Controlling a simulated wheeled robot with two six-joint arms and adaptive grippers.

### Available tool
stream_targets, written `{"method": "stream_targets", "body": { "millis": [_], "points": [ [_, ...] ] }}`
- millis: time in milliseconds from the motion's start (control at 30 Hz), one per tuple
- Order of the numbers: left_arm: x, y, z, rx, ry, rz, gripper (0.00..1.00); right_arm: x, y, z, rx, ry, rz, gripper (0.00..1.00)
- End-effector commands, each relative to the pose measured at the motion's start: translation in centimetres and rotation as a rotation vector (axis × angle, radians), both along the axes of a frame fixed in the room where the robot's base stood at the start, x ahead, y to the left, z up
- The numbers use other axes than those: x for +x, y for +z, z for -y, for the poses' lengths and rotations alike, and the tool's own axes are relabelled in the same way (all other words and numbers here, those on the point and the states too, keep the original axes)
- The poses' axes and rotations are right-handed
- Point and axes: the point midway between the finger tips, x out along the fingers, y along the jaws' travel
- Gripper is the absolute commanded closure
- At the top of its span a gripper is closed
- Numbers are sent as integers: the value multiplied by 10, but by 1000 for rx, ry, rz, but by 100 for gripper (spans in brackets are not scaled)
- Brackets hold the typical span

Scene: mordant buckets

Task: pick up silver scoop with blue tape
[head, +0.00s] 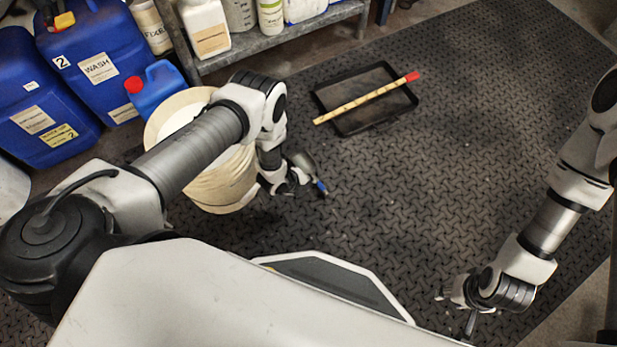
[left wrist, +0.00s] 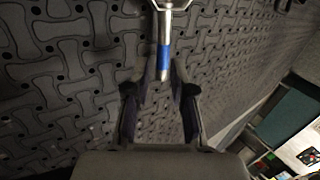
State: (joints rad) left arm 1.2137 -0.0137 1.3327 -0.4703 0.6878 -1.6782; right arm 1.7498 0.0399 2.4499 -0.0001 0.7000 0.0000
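My left gripper (head: 300,185) is beside the scoop, pointing down. In the left wrist view my left gripper (left wrist: 164,78) is open, with the handle's end between or just beyond its fingertips; I cannot tell whether they touch. My right gripper (head: 456,312) is open and empty over the mat.
The cream bucket (head: 222,180) stands close behind my left forearm. A black tray (head: 345,87) with a red-tipped yellow stick (head: 365,98) across it lies farther back. Blue jugs (head: 95,62) and a grey shelf (head: 275,38) line the back left. The mat is clear at right.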

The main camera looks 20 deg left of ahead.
Motion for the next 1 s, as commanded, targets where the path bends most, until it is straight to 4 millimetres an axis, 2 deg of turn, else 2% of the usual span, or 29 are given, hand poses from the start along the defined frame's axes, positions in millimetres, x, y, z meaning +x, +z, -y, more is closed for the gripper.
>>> {"method": "stream_targets", "body": {
  "millis": [400, 667, 733, 767, 1000],
  "points": [
    [33, -56, 18, -2, 3, 1, 76, 0, -48, 0, 0, 0, 0, 60],
    [36, -56, 19, -1, 5, -1, 76, 0, -47, 0, 0, 0, 1, 60],
    [36, -56, 19, -1, 5, -1, 98, 0, -47, 0, 0, 0, 0, 60],
    [36, -56, 19, -1, 6, -1, 100, 0, -47, 0, 0, 0, 0, 60],
    [36, -56, 19, -1, 6, -1, 100, 0, -47, 0, 0, 0, 0, 60]
  ]
}}
